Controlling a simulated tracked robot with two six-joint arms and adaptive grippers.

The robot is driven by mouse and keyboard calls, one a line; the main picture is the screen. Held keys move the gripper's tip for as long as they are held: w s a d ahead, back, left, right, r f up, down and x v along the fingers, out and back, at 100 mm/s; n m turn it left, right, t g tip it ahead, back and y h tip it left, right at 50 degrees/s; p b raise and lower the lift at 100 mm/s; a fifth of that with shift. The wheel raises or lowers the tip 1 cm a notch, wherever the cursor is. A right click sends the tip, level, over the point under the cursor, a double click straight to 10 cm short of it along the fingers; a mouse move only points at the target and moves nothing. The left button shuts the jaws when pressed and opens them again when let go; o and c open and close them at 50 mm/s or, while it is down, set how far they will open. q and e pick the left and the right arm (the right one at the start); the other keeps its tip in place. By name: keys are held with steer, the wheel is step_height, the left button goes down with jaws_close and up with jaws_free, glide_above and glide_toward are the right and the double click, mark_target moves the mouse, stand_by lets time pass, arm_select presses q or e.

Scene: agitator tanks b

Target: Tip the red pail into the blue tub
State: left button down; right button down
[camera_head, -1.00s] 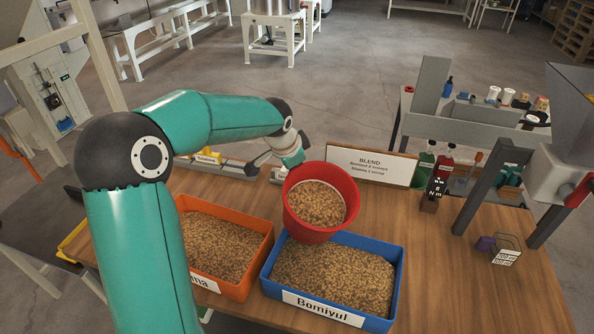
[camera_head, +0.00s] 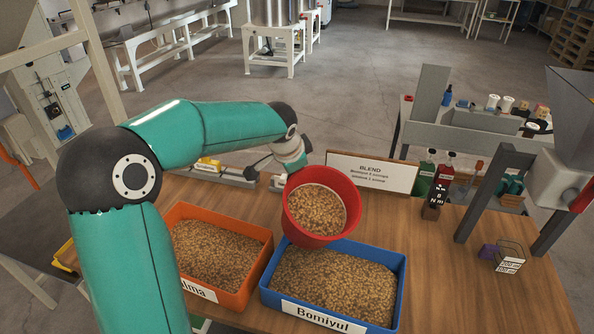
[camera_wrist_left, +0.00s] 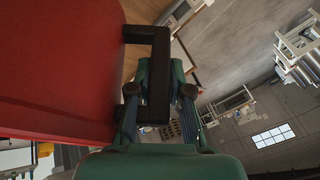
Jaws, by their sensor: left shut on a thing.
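The red pail (camera_head: 353,217) is full of brown pellets and hangs tilted over the back of the blue tub, its mouth facing my head camera. My left gripper (camera_head: 294,161) is shut on the pail at its far side. In the left wrist view the fingers (camera_wrist_left: 160,85) close around a black handle (camera_wrist_left: 147,32) on the red pail wall (camera_wrist_left: 60,70). The blue tub (camera_head: 399,293), labelled "Bomiyul", holds similar pellets. No pellets are seen falling. My right gripper is out of view.
An orange tub (camera_head: 255,277) of pellets stands close at the blue tub's left. A "BLEND" sign (camera_head: 372,173) stands behind the pail. The wooden table (camera_head: 450,290) is bare right of the blue tub.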

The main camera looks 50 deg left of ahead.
arm_select(q)
steer(key=shift+r+y+b, duration=0.3)
steer(key=shift+r+b, duration=0.2)
steer(key=shift+b, duration=0.4)
steer(key=shift+r, duration=0.3)
steer(key=shift+d+b, duration=0.1)
steer(key=shift+b, duration=0.25)
steer(key=shift+d+r+m+t+y+b, duration=0.35)
steer(key=shift+r+y+b, duration=0.2)
steer(key=shift+b, duration=0.55)
steer(key=shift+a, duration=0.1)
